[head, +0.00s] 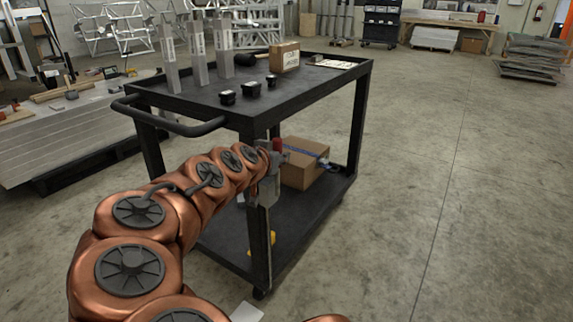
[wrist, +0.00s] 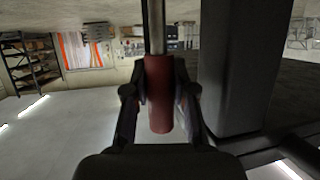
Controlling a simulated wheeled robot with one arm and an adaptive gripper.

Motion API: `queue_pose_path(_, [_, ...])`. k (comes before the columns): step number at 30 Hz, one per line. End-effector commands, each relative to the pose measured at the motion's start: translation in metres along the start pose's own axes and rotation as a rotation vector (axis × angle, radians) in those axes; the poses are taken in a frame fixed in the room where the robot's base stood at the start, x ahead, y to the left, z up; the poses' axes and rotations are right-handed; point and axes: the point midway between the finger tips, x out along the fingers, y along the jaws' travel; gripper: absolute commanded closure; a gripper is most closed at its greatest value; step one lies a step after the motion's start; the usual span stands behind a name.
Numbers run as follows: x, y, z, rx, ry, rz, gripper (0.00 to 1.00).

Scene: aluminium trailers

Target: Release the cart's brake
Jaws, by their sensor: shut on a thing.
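The black cart (head: 310,80) stands in front of me with two shelves and a push handle (head: 185,128) at its left end. A metal brake rod (head: 269,225) runs upright beside the near corner leg and has a red grip (head: 277,145) at its top. In the wrist view, which is upside down, the red grip (wrist: 159,105) sits between the fingers of my gripper (wrist: 160,92), with the rod (wrist: 157,30) coming out of it. My gripper (head: 270,170) is shut on the red grip beside the leg. The lower end of the rod is hard to make out.
The cart's top holds metal posts (head: 196,55), black cups (head: 252,89) and a small box (head: 284,57). A cardboard box (head: 304,165) and a yellow item (head: 260,242) are on the lower shelf. Stacked panels (head: 65,135) lie left. The floor (head: 460,180) on the right is clear.

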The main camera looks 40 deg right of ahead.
Motion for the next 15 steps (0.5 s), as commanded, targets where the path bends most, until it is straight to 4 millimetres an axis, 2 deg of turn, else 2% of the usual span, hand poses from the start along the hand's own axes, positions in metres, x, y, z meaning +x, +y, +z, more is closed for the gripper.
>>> queue_pose_path(1, [-0.0010, -0.0014, 0.0043, -0.004, 0.009, -0.001, 1.00])
queue_pose_path(15, [-0.0072, -0.0053, 0.0044, -0.011, 0.031, -0.005, 1.00])
